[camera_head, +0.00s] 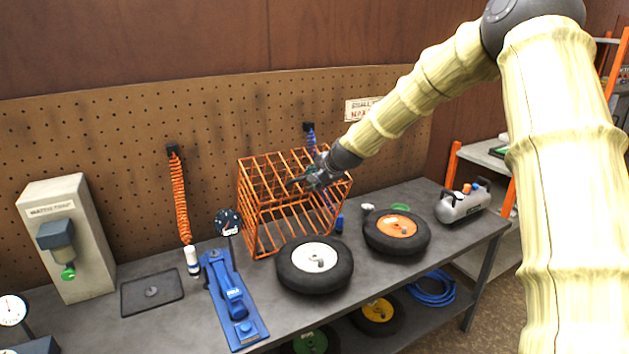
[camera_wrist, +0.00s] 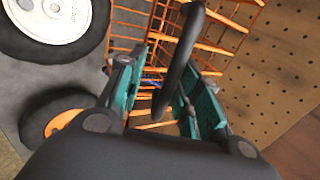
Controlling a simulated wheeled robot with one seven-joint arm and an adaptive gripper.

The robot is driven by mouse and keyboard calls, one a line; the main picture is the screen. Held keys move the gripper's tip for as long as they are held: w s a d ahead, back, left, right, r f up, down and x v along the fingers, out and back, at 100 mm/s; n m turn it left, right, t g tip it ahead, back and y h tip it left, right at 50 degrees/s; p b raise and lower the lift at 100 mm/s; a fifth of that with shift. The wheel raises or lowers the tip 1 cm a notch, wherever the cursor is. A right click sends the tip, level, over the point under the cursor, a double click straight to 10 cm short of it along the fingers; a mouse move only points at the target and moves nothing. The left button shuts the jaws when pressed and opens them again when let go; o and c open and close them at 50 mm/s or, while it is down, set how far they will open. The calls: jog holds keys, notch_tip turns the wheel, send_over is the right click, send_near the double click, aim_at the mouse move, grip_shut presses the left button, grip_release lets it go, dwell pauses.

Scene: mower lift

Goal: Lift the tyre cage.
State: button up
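The orange wire tyre cage (camera_head: 262,222) stands on the grey workbench (camera_head: 405,287) against the pegboard. Its orange bars also show in the wrist view (camera_wrist: 127,46). My gripper (camera_head: 304,181) is at the upper front of the cage, reaching in from the right. In the wrist view my gripper (camera_wrist: 160,90) has its two teal-padded fingers apart. A dark curved bar (camera_wrist: 186,48), which looks like the cage's handle, runs between them, with a clear gap on the left finger's side.
A white-hubbed tyre (camera_head: 316,267) lies just in front of the cage; an orange-hubbed tyre (camera_head: 397,232) lies to its right. A blue jack (camera_head: 232,300) and a gauge (camera_head: 229,222) stand left. A compressor (camera_head: 463,203) sits at the right end. Pegboard (camera_head: 120,140) is close behind.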

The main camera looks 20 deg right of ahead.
jog(key=v, duration=1.1)
jog(key=shift+s+d+r, duration=0.1)
jog(key=shift+c, duration=0.2)
